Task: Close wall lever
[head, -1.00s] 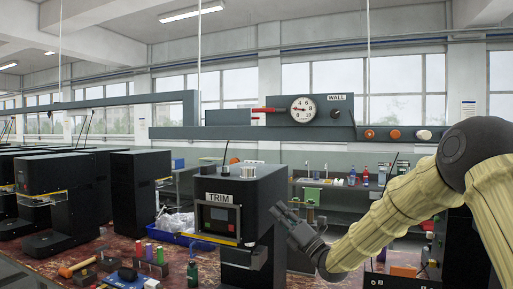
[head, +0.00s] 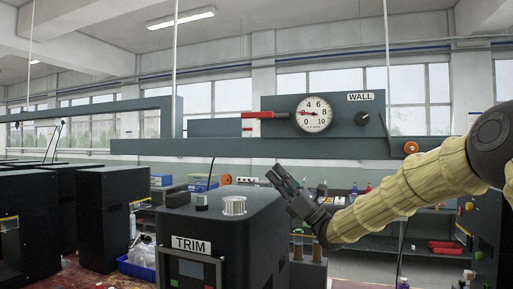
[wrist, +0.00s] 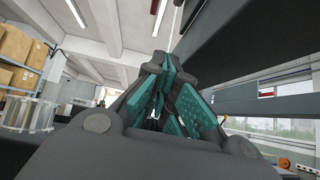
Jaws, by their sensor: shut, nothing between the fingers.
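The wall lever (head: 262,115) has a red handle. It lies level, pointing left, on the grey panel (head: 350,104) marked WALL, left of a round gauge (head: 313,114). My gripper (head: 276,175) is below the lever, pointing up and left, and apart from it in the picture. It is shut and empty. In the wrist view, my gripper (wrist: 163,85) shows teal finger pads, and a small red piece (wrist: 267,93) shows to the right, possibly part of the lever.
A black machine marked TRIM (head: 215,228) stands below and left of my gripper, with a white spool (head: 233,206) on top. A grey beam (head: 210,147) runs under the panel. A black knob (head: 362,118) and an orange knob (head: 411,147) are to the right.

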